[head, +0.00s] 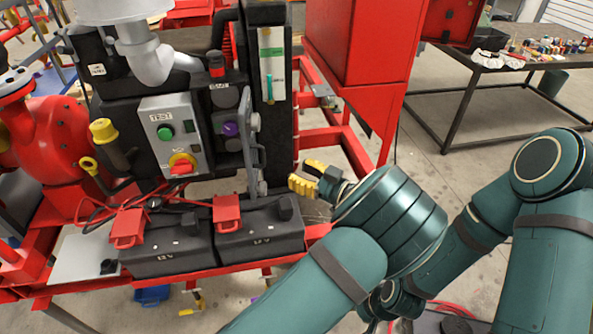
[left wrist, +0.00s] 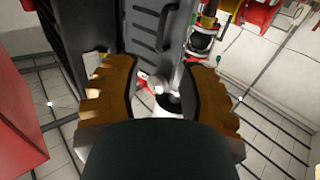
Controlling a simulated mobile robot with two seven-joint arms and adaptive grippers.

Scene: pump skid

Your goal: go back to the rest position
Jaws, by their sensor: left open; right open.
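My left gripper (head: 309,177) is just right of the black pump-skid panel in the head view, above the right end of the red frame. Its yellow-brown finger pads point left, towards the panel. The left wrist view shows the same gripper (left wrist: 165,95) with its two fingers wide apart and nothing between them. Past the fingers are a dark slotted panel (left wrist: 155,35) and pale floor. My right arm is bent at the right of the head view. Its gripper is not visible.
The grey control box (head: 172,135) has a green button and a red-yellow switch. Two black batteries (head: 165,256) with red clamps stand below it. A tall red cabinet (head: 355,45) is behind my gripper. A workbench (head: 490,60) is at the back right, with open floor before it.

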